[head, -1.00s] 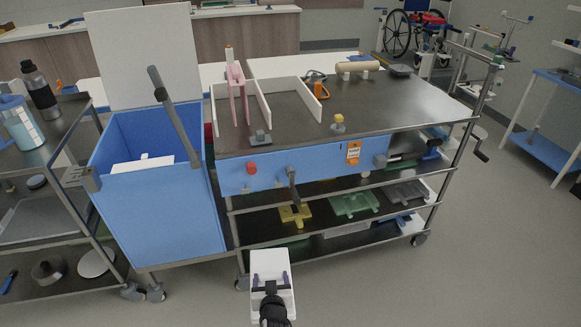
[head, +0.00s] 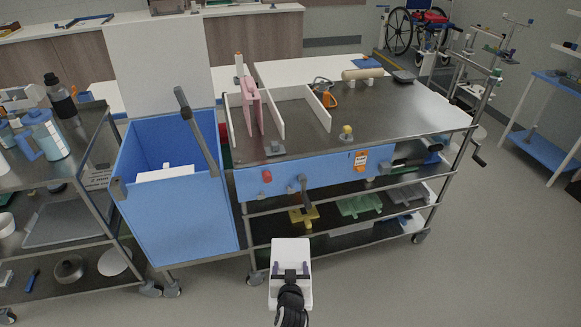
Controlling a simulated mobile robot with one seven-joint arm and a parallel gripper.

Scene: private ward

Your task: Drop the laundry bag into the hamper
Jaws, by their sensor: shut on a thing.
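The hamper (head: 182,225) is a tall blue bin on wheels at left centre in the head view. Its white lid (head: 158,62) stands upright behind the opening, and a dark grey bar slants across its right side. White things (head: 166,174) lie inside. My gripper (head: 291,277) is low in the view, right of the hamper and in front of the cart. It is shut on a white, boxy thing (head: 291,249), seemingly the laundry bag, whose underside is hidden. The bag is apart from the hamper.
A steel cart (head: 420,115) with a blue front stands right of the hamper, bearing white dividers, a pink item and a roll. A shelf trolley (head: 80,140) with bottles stands at left. A wheelchair (head: 415,28) is at the back right. The floor at front right is clear.

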